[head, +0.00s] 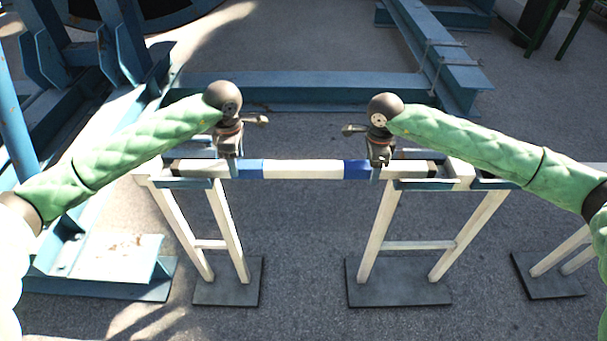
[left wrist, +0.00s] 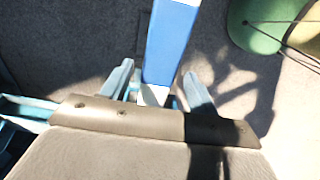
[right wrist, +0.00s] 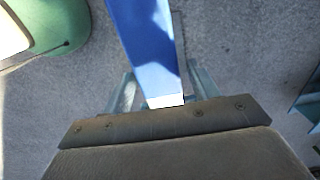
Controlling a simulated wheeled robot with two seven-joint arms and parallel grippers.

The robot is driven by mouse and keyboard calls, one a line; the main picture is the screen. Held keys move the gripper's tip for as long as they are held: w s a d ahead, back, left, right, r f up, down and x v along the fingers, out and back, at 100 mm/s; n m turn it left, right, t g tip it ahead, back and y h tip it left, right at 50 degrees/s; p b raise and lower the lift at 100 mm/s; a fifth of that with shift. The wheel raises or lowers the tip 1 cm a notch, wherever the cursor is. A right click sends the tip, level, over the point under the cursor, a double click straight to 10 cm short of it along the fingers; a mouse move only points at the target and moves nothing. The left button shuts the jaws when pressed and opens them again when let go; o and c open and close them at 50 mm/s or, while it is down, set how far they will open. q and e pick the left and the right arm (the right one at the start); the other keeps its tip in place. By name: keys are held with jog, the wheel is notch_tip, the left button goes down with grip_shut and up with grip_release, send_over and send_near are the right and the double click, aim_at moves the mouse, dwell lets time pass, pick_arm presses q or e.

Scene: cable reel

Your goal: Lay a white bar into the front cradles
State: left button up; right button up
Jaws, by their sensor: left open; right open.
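A white bar (head: 303,169) with blue bands lies level across the tops of two white stands, the left stand (head: 228,235) and the right stand (head: 378,235). Blue cradle pieces (head: 425,184) show at the stand tops, partly hidden by the bar. My left gripper (head: 233,172) is open at the left blue band; in the left wrist view the bar (left wrist: 172,45) runs between its fingers. My right gripper (head: 377,172) is open at the right blue band; in the right wrist view the bar (right wrist: 148,50) passes between its fingers. Finger contact is unclear.
A blue steel frame (head: 300,87) stands behind the bar and blue machinery (head: 50,150) fills the left side. Dark base plates (head: 400,283) sit under the stands. Another white stand (head: 562,250) is at the right edge. The floor between the stands is clear.

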jog(key=shift+r, duration=0.55)
pick_arm(q)
notch_tip(320, 180, up, 9)
jog(key=shift+f, duration=0.15)
pick_arm(e)
notch_tip(320, 180, up, 11)
jog(key=shift+f, duration=0.1)
dwell(0.4)
